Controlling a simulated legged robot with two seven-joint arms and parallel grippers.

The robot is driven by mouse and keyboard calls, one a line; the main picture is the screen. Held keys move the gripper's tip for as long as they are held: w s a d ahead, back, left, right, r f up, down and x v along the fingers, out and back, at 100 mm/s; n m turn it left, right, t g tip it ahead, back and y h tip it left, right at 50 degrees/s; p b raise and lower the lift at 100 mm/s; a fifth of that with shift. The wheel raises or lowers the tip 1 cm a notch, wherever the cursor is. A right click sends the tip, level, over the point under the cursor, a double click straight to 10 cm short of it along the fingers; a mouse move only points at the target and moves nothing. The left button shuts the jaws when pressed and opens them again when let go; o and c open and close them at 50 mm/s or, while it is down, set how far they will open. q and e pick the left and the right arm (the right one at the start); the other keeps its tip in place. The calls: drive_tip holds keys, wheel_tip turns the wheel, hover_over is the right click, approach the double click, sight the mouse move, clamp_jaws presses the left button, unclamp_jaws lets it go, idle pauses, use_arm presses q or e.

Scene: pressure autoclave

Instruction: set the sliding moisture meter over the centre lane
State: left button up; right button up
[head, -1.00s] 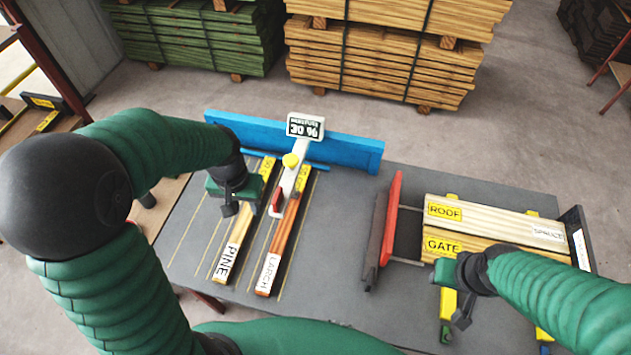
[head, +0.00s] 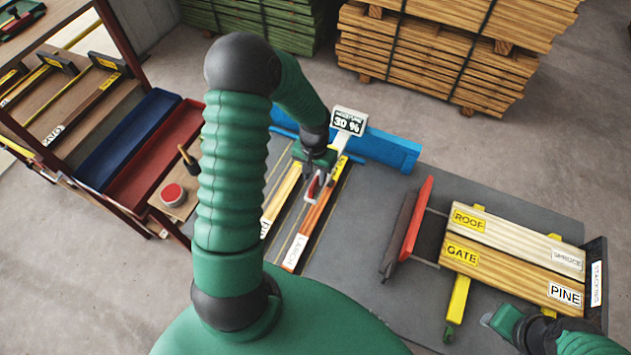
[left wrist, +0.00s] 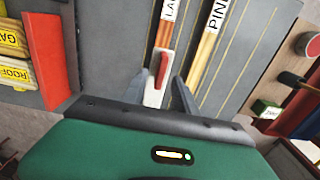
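The moisture meter has a white "30 %" display (head: 348,121) on the blue rail (head: 390,149) and a white arm with a red piece near its front end. That arm lies over the LARCH board (head: 305,232), right of the PINE board (head: 281,196). My left gripper (head: 317,180) is at the meter arm and hides part of it. In the left wrist view the fingers stand either side of the white arm and red piece (left wrist: 163,67), with gaps showing. My right gripper (head: 497,322) is at the lower right; its fingers are unclear.
A red-faced pusher (head: 407,218) and a rack with ROOF (head: 468,219) and GATE (head: 462,254) boards stand right on the grey table (head: 350,260). Blue (head: 130,135) and red (head: 160,150) trays and a red pot (head: 172,193) are left. Timber stacks stand behind.

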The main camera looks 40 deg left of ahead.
sight(314, 182)
use_arm(q)
wheel_tip(314, 182, down, 6)
drive_tip(key=shift+a+r+p, duration=0.15)
drive_tip(key=shift+r+p, duration=0.05)
drive_tip(key=shift+p, duration=0.2)
drive_tip(key=shift+r, duration=0.1)
drive_tip(key=shift+c, duration=1.2)
clamp_jaws()
